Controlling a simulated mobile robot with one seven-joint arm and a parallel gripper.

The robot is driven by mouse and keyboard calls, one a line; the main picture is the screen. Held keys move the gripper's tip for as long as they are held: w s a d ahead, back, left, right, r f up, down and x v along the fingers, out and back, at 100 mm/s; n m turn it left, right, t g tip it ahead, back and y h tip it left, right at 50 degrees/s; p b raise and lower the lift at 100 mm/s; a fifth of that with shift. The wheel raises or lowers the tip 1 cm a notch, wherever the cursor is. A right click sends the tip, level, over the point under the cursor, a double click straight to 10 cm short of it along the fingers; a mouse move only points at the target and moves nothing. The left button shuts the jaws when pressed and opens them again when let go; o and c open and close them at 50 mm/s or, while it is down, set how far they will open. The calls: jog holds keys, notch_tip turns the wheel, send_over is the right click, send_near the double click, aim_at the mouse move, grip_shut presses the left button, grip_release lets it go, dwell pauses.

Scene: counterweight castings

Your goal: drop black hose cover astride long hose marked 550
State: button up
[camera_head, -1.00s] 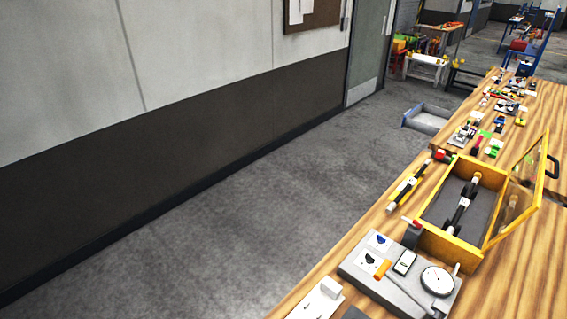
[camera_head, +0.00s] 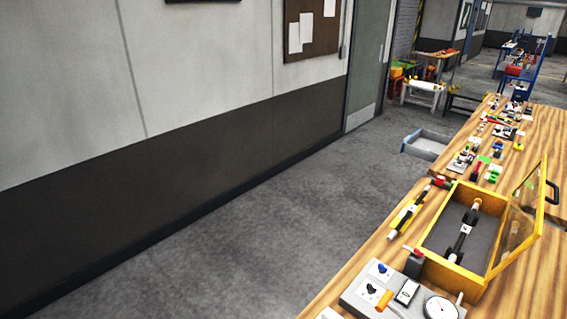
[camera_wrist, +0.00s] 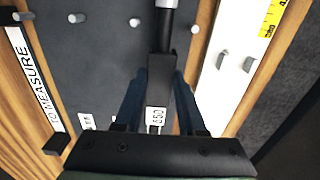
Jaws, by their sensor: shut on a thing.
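In the wrist view my gripper (camera_wrist: 158,105) is shut on a long black piece (camera_wrist: 162,55). It has a grey end at the top of the view and a white label (camera_wrist: 156,114) near my palm. The label seems to read 550, though its first digit is unclear. I cannot tell whether this piece is the hose, the cover, or both together; the palm hides its near end. The head view does not show my gripper. There, a black rod (camera_head: 463,240) with a white tag and pale ends lies in an open yellow box.
Below my gripper is a dark grey mat (camera_wrist: 95,50) with short pegs. A strip marked TO MEASURE (camera_wrist: 40,85) lies left, a white pegged board (camera_wrist: 228,50) and yellow tape (camera_wrist: 272,18) right. A grey gauge panel (camera_head: 355,296) stands before the yellow box (camera_head: 436,268).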

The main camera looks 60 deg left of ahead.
jog(key=shift+f+b, duration=0.85)
jog(key=shift+f, duration=0.45)
dwell(1.0)
jog(key=o, duration=1.1)
jog(key=shift+c, duration=0.2)
jog(key=shift+r, duration=0.15)
jog(key=shift+r+p, duration=3.3)
jog(key=shift+r, duration=0.1)
